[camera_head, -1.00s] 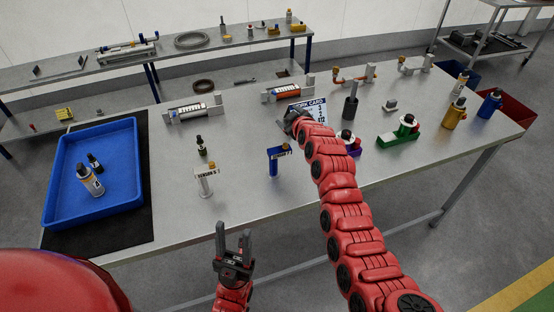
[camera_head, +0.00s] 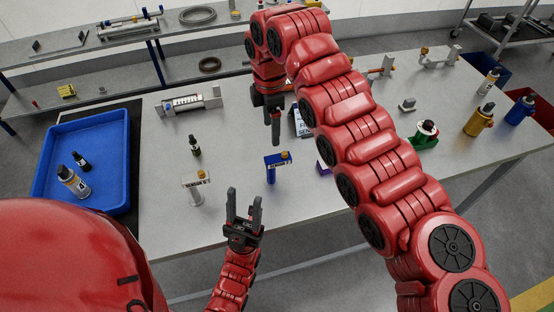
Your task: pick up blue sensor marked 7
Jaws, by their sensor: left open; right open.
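A blue sensor (camera_head: 271,172) stands upright near the front middle of the table (camera_head: 320,205), with a dark top label and an orange-yellow cap. Its marking is too small to read. A similar white sensor (camera_head: 196,190) stands to its left. My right gripper (camera_head: 275,138) points down, open and empty, behind and above the blue sensor in the picture, apart from it. My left gripper (camera_head: 244,198) is open and empty, pointing up at the table's front edge, below and left of the blue sensor.
A blue tray (camera_head: 122,165) with two bottles is at left. A small dark bottle (camera_head: 195,147) stands behind the white sensor. A work card (camera_head: 303,122) and a purple object (camera_head: 324,168) are partly hidden by my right arm. A green fixture (camera_head: 425,138) stands right.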

